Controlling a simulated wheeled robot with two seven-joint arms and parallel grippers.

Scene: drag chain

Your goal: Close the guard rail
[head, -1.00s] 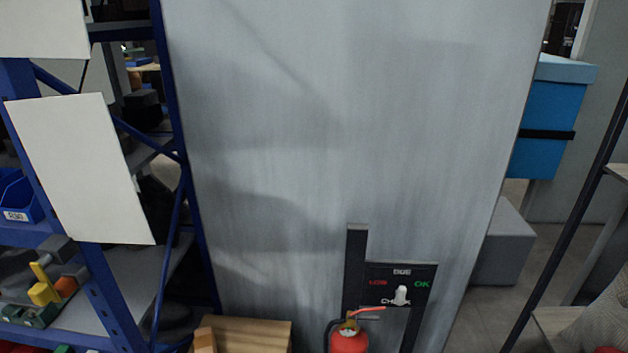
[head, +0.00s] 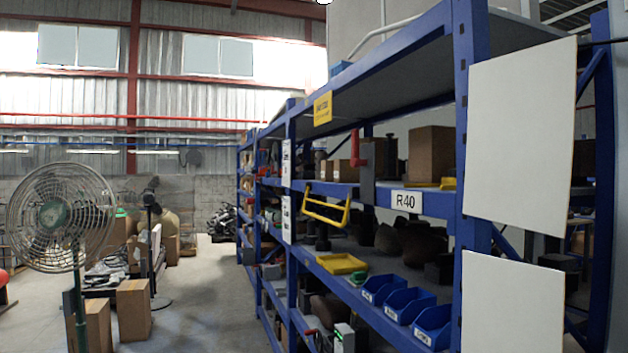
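A yellow tubular frame (head: 326,208), shaped like a small rail, sticks out from the blue shelving rack (head: 377,202) at mid height, left of the R40 label. It looks like the guard rail, but I cannot tell for sure. It slopes down to the right and stands out from the shelf front. A red part (head: 358,150) on a grey post is on the rack to the right of it. Neither of my grippers shows in the head view.
Blue bins (head: 384,291) and a yellow tray (head: 341,263) sit on a lower shelf. White panels (head: 520,135) cover the rack's near end. A green fan (head: 62,215) and cardboard boxes (head: 134,309) stand at left. The floor aisle (head: 212,290) between is open.

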